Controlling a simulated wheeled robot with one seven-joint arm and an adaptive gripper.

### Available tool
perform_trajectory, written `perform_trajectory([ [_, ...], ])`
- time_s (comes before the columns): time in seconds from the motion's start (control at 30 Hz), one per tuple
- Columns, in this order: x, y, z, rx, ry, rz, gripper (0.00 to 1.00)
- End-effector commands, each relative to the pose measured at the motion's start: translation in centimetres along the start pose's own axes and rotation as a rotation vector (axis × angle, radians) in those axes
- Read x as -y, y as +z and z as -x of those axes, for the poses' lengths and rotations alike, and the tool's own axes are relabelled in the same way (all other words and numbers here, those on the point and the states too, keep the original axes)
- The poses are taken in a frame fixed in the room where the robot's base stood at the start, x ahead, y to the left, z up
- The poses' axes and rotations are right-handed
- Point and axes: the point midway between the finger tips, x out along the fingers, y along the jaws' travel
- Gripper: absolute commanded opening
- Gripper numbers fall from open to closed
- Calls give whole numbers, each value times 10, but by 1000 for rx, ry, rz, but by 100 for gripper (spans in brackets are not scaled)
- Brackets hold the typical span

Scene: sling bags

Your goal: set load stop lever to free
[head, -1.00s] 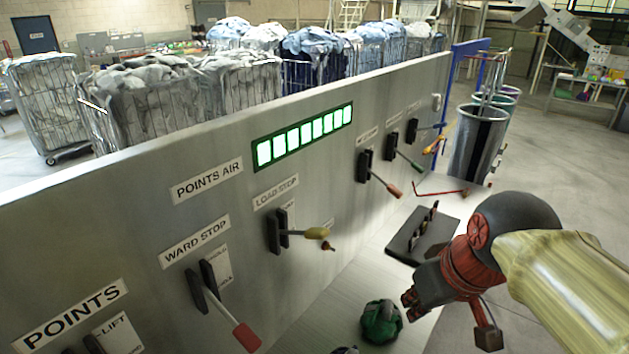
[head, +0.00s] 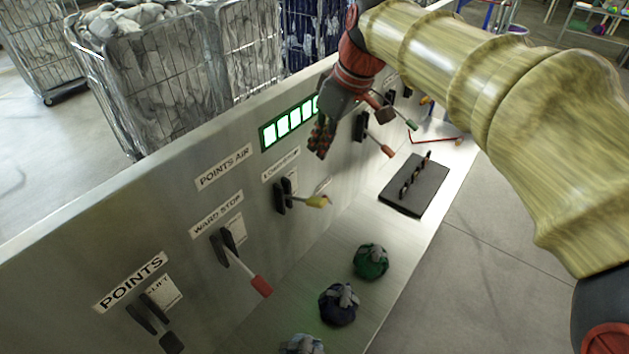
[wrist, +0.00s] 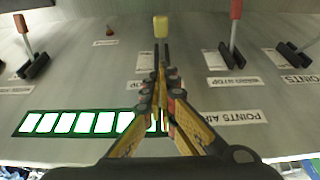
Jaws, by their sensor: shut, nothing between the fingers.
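The load stop lever (head: 318,201) has a yellow handle on a black slotted mount, below its white label (head: 281,165) on the grey panel. It sticks out from the panel. In the wrist view the lever's yellow handle (wrist: 160,27) is straight ahead, beyond the fingertips. My gripper (head: 319,147) is shut and empty, close to the panel, above and right of the lever and just below the lit display. In the wrist view my gripper (wrist: 161,72) covers part of the lever's base and label. I see no contact with the handle.
The red ward stop lever (head: 258,284) is to the left and an orange-tipped lever (head: 386,149) to the right. The green-framed display (head: 287,126) is above. Dark and green bundles (head: 371,262) and a black rack (head: 414,186) lie on the ledge below.

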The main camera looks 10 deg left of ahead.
Motion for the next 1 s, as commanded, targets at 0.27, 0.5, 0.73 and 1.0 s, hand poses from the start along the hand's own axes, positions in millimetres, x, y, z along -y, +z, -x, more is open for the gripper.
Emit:
perform_trajectory([
  [0.27, 0, 1, -10, 2, -1, -1, 0],
  [0.5, 0, 1, -50, 3, -2, -2, 0],
  [0.73, 0, 1, -95, 4, -2, -1, 0],
  [1.0, 0, 22, -121, 0, 1, -3, 0],
])
